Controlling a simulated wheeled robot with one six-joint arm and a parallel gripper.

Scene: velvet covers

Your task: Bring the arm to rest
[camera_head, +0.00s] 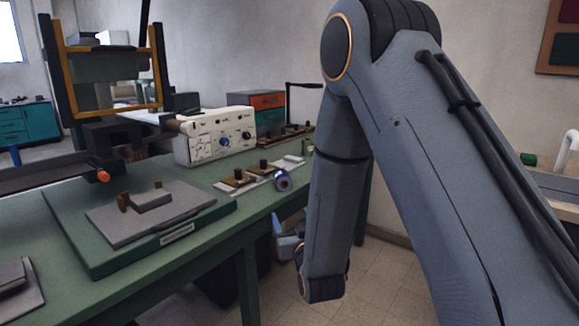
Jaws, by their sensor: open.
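My arm comes in from the right and fills the middle and right of the view. Its forearm hangs down past the right end of the green bench (190,262). A small blue-grey part of my gripper (283,236) shows at the low end of the arm, beside the bench edge and over the floor. Most of it is hidden behind my own wrist. It is open, and I see nothing held in it. It looks apart from the bench, though the gap is hard to judge.
A white control box (217,137) stands behind. Another worktop (556,184) is at the far right. Tiled floor (380,285) lies open between.

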